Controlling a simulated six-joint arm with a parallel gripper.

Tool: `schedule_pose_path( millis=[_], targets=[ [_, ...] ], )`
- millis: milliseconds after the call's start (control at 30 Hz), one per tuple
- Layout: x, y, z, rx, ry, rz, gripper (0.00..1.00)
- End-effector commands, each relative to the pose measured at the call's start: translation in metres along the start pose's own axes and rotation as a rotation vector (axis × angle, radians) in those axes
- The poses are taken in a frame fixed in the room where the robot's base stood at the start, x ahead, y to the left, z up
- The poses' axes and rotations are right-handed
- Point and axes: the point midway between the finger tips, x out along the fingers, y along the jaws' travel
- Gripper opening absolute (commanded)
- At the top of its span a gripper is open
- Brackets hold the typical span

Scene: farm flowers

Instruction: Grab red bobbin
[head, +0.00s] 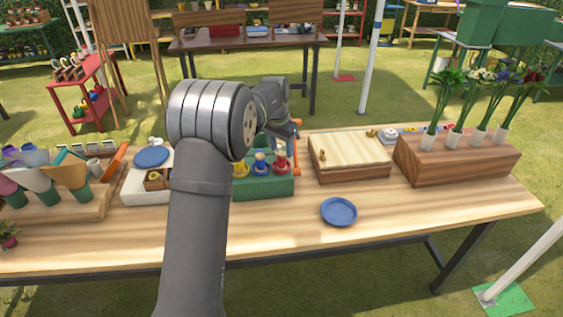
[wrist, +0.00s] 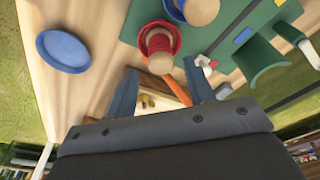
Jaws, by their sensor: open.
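The red bobbin (head: 280,162) stands at the right end of a green holder (head: 272,187) in the head view. A blue bobbin (head: 261,165) and a yellow bobbin (head: 240,169) stand left of it. In the wrist view the red bobbin (wrist: 153,40) is at the top centre, with a pale wooden round end facing the camera. My gripper (wrist: 160,70) is open, its two blue-grey fingers spread on either side below the bobbin in the picture. Nothing is held between them.
A blue plate (head: 339,211) lies on the wooden table (head: 420,218) in front. A wooden box (head: 350,157) stands right of the holder, then a flower stand (head: 450,163). A white tray (head: 137,190) is left. The table's front right is clear.

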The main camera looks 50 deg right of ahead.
Motion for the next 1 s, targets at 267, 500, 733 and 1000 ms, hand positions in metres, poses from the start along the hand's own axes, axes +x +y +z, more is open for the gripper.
schedule_pose_path(
  millis=[267, 500, 733, 1000],
  targets=[
    [0.04, -0.002, 0.004, -0.001, -0.001, 0.0, 0.49],
    [0.046, -0.002, 0.004, -0.001, 0.001, -0.002, 0.49],
    [0.045, -0.002, 0.004, -0.001, 0.001, -0.002, 0.11],
    [0.045, -0.002, 0.004, -0.001, 0.002, -0.002, 0.05]
  ],
)
